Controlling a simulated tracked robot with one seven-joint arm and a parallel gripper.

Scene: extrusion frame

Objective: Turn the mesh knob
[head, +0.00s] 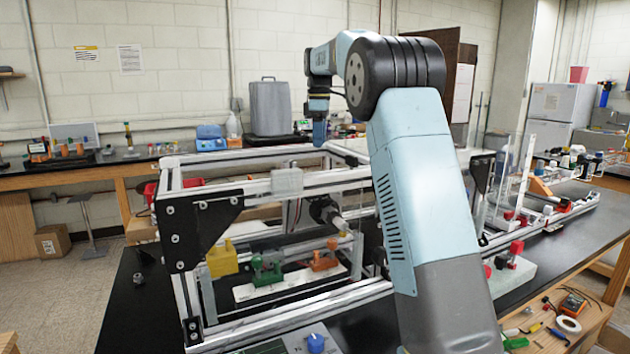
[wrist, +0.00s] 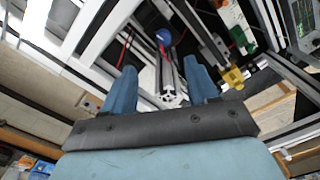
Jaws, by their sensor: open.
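My gripper (head: 319,134) hangs fingers-down above the back part of the extrusion frame (head: 270,188) in the head view. In the wrist view its two blue fingers (wrist: 160,76) are apart, with nothing between their tips. A blue knob (head: 316,343) stands on a panel at the bottom edge of the head view, far from the gripper. In the wrist view a small round blue part (wrist: 163,37) shows beyond the fingers, near a silver bar. I cannot tell for sure which part is the mesh knob.
Inside the frame are a yellow block (head: 222,259), a green part (head: 266,268), an orange part (head: 325,256) and a dark motor-like part with a shaft (head: 328,212). Frame rails surround them. The black table's left side is mostly clear.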

